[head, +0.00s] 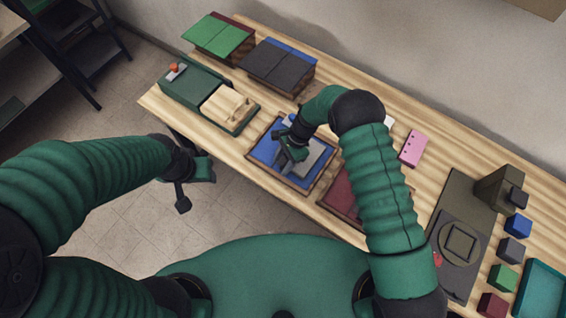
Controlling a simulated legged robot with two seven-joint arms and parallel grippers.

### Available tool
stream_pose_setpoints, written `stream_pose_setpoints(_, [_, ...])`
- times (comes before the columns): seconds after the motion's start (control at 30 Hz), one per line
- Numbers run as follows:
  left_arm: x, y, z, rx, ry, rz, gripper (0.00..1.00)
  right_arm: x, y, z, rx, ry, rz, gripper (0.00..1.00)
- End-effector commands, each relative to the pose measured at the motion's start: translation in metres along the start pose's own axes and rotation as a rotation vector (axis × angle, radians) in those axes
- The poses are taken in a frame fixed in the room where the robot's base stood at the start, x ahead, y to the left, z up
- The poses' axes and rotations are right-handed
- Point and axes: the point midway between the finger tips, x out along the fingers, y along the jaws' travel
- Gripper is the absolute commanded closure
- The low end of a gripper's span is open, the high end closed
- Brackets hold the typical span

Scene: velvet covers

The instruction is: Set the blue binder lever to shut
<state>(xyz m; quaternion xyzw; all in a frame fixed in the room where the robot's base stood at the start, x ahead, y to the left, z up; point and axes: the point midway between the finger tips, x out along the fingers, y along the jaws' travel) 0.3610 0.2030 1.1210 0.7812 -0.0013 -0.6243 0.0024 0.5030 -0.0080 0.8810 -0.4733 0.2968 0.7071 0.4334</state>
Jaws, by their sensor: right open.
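A blue-floored, wooden-framed unit (263,151), which seems to be the blue binder, lies at the table's front edge in the head view. A grey block (318,155) sits on its right part. A small blue knob-like piece (293,117) shows at its back edge, partly behind my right gripper; I cannot tell whether it is the lever, or how the lever is set. My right gripper (289,152) is open and empty, pointing down over the middle of the unit. My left gripper (192,184) hangs off the table's front edge at the left, apart from everything.
A green machine (190,86) with a pale wooden block (229,104) stands left. Green (218,36) and dark grey (276,64) covers lie behind. A dark red unit (338,190) is partly behind my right arm. Right are a pink piece (412,149), a dark press (462,240) and several small blocks.

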Motion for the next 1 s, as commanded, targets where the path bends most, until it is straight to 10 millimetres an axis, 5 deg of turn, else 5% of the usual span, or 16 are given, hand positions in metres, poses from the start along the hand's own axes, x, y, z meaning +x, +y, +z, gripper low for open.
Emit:
stream_pose_setpoints(0.43, [-0.004, 0.001, -0.001, 0.002, 0.0, 0.0, 0.51, 0.015, 0.005, -0.012, 0.002, -0.012, -0.009, 0.57])
stream_pose_setpoints(0.77, [-0.004, 0.0, -0.001, 0.001, 0.0, 0.0, 0.51, 0.018, 0.002, -0.003, 0.001, -0.003, -0.003, 1.0])
stream_pose_setpoints(1.0, [-0.004, 0.0, -0.001, 0.0, 0.0, 0.0, 0.51, 0.018, 0.005, -0.004, 0.0, -0.014, -0.001, 1.0])
